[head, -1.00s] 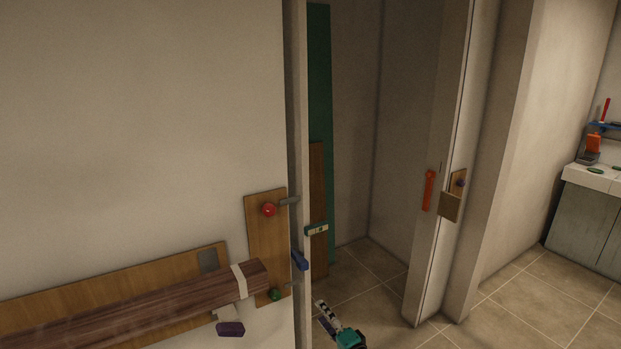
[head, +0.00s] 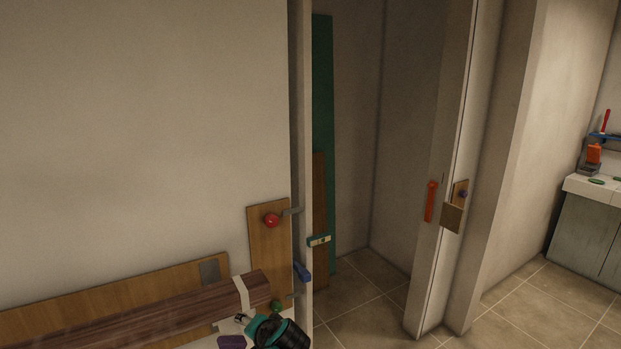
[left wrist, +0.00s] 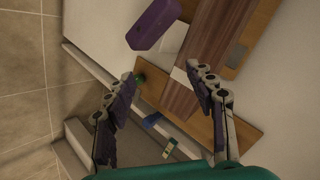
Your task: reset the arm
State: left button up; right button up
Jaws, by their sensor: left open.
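My left gripper (head: 243,320) is low in the head view, by the purple block and the green knob (head: 277,305) on the wooden plate. In the left wrist view its two fingers (left wrist: 160,78) are spread apart with nothing between their tips. Beyond them show the dark wooden beam (left wrist: 205,60), the purple block (left wrist: 153,24) and the green knob. The green plasterboard (head: 322,95) stands upright behind the opening in the wall. My right gripper is in neither view.
The beam lies along a wooden board (head: 150,285) on the white wall, with a red knob (head: 271,220) above its end. A blue clamp (head: 302,271) sits on the wall edge. An orange handle (head: 430,201) is on the door frame. The tiled floor (head: 365,300) is clear.

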pick_arm(q)
jog(key=s+a+f+n+g+h, duration=0.1)
jog(key=s+a+n+h, duration=0.15)
jog(key=s, duration=0.95)
jog(key=s+a+f+n+g+h, duration=0.1)
jog(key=s+n+h, duration=0.2)
jog(key=s, duration=0.9)
notch_tip(320, 180, down, 10)
jog(key=b, duration=1)
jog(key=shift+s+d+r, duration=0.15)
jog(key=shift+s+d, duration=0.15)
